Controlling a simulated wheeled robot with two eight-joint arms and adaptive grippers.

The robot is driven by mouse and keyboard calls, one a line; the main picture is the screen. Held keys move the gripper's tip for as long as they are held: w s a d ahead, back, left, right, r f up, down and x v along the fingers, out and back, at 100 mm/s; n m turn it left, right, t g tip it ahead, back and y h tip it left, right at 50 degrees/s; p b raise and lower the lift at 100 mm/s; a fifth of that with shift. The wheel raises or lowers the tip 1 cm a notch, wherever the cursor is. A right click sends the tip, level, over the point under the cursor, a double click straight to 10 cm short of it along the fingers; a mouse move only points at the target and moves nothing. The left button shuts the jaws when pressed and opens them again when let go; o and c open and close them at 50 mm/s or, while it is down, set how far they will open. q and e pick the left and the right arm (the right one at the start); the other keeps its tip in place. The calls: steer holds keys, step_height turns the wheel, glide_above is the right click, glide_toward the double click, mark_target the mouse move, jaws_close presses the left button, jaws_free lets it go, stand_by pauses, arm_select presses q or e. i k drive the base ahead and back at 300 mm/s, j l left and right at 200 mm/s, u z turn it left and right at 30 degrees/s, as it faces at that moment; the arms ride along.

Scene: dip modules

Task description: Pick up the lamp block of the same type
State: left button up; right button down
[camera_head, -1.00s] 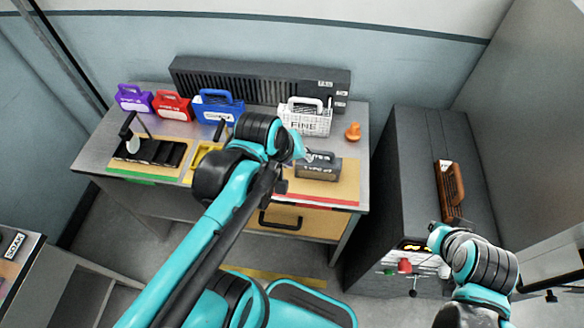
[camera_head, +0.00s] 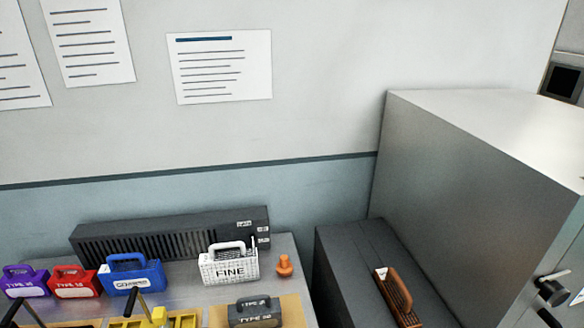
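Several handled blocks stand on the grey table: a purple one (camera_head: 26,282), a red one (camera_head: 75,283), a blue one (camera_head: 132,274) and a white one marked "FINE" (camera_head: 230,266). A dark grey block with a handle and "TYPE" lettering (camera_head: 254,313) sits nearer, on a tan mat, cut by the bottom edge. The other labels are too small to read surely. A brown block with an orange-brown handle (camera_head: 398,297) lies on the dark cabinet at right. Neither gripper shows in the head view.
A long black ribbed unit (camera_head: 160,237) runs along the back of the table. An orange knob (camera_head: 284,266) stands right of the white block. Yellow pieces with a black lever (camera_head: 150,318) are at the bottom. A tall grey cabinet (camera_head: 470,190) rises at right of the dark cabinet (camera_head: 345,260).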

mark_target(30, 283)
steer(key=u, duration=1.95)
steer(key=j+z, duration=0.1)
steer(key=j, duration=0.25)
steer(key=i+j+z, duration=0.15)
steer(key=i+j, duration=0.15)
steer(key=i+j+z, duration=0.15)
steer(key=i+j, duration=0.15)
steer(key=i+j+z, duration=0.15)
steer(key=j, duration=0.25)
steer(key=i+j+z, duration=0.1)
steer(key=i+j, duration=0.25)
steer(key=i+j+z, duration=0.15)
steer(key=j, duration=0.3)
steer(key=i+l, duration=0.05)
